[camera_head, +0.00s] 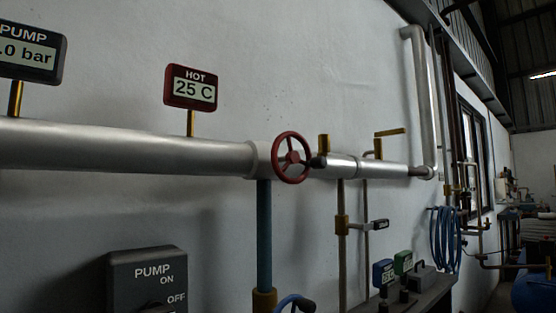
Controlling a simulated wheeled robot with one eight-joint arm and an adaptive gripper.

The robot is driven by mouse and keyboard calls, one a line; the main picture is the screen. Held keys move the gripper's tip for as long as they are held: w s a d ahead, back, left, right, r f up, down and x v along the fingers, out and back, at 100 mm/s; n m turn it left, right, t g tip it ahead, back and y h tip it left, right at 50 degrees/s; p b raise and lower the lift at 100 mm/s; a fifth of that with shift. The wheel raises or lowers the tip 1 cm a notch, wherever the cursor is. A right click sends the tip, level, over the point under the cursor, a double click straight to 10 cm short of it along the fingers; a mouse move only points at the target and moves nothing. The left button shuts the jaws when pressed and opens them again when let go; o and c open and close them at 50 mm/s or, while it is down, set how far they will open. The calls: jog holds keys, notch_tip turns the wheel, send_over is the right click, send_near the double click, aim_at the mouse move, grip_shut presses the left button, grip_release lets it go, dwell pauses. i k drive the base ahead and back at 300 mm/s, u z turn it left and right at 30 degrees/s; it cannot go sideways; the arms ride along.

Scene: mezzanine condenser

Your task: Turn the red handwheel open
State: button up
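The red handwheel (291,157) is mounted on the silver horizontal pipe (130,150), near the middle of the head view. It is a spoked ring, seen at an angle, and nothing covers it. How far it is turned cannot be told. My gripper is not in view, and nothing is touching the wheel.
A red HOT display (191,88) reads 25 C above the pipe. A PUMP display (32,53) reads in bar at upper left. A PUMP switch box (147,280) is below. A blue handwheel (293,303) shows at the bottom edge. A brass-coloured lever (391,132) stands right of the red wheel.

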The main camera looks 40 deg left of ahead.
aim_at(291, 158)
jog(key=u, duration=1.8)
jog(key=k, duration=0.75)
jog(key=u, duration=0.3)
